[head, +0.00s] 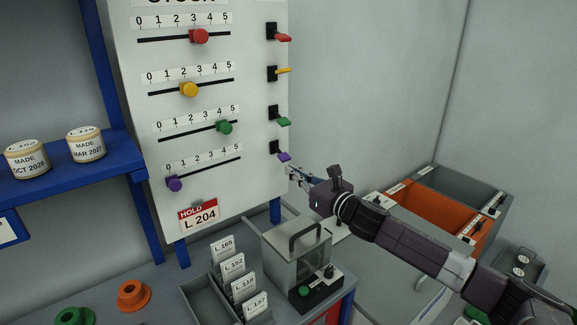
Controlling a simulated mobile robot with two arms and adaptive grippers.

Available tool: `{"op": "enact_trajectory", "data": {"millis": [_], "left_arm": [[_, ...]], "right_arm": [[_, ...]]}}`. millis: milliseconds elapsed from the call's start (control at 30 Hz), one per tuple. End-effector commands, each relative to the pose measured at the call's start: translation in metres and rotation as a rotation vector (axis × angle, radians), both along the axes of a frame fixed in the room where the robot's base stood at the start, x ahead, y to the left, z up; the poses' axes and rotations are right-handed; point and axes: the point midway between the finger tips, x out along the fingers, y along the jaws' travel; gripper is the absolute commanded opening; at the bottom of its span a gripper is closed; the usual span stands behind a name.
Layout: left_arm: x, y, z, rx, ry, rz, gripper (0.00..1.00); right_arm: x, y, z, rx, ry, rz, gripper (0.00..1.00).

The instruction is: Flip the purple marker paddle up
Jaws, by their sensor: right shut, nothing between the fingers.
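The purple marker paddle (283,156) is at the bottom of the column of paddles on the right edge of the white board (215,70). It juts right from its black mount and slopes slightly down. My right gripper (290,170) is shut and empty, just below and right of the purple paddle. I cannot tell whether its fingertips touch the paddle. The left gripper is not in view.
Red (284,38), yellow (283,71) and green (284,121) paddles sit above the purple one. A clear box with a handle (297,250) and a card rack (226,300) stand below. Orange and grey bins (432,217) are at right.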

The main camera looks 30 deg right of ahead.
Motion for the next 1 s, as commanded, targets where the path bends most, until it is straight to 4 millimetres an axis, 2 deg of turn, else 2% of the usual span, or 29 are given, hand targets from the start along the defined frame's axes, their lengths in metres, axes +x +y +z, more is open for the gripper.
{"op": "enact_trajectory", "data": {"millis": [100,300,1000], "left_arm": [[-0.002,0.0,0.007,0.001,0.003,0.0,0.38],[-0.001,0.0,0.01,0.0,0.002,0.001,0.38],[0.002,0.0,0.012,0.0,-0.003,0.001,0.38]], "right_arm": [[0.012,0.0,0.002,0.003,-0.002,-0.001,0.0],[0.022,0.001,0.001,0.001,0.0,-0.001,0.0],[0.02,0.002,0.005,-0.002,0.001,0.001,0.0]]}}
